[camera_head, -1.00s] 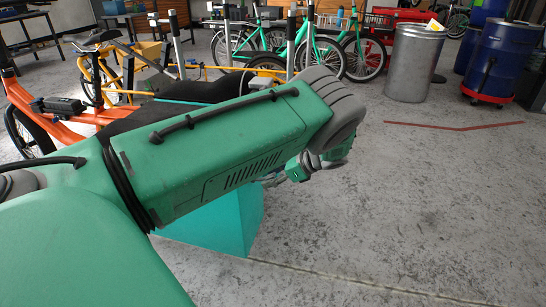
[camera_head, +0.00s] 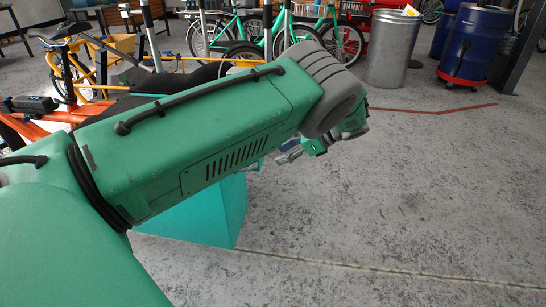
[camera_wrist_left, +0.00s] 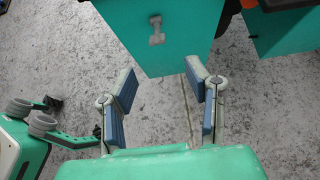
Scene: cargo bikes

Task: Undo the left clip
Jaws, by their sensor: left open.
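The teal cargo box (camera_head: 210,215) is partly hidden behind my left arm in the head view. In the left wrist view, the box's teal wall (camera_wrist_left: 185,50) fills the top middle and carries a small grey clip (camera_wrist_left: 156,30). My left gripper (camera_wrist_left: 160,82) is open and empty, its two blue-padded fingers spread below the clip and apart from it in the picture. In the head view my left gripper (camera_head: 288,154) shows small, just right of the box. The clip is hidden in the head view. My right gripper is not in view.
An orange cargo bike (camera_head: 45,120) and a yellow bike (camera_head: 75,75) stand at the left. Green bikes (camera_head: 285,35) stand behind. A metal bin (camera_head: 393,50) and blue drums (camera_head: 475,42) are at the back right. The grey floor at right is clear.

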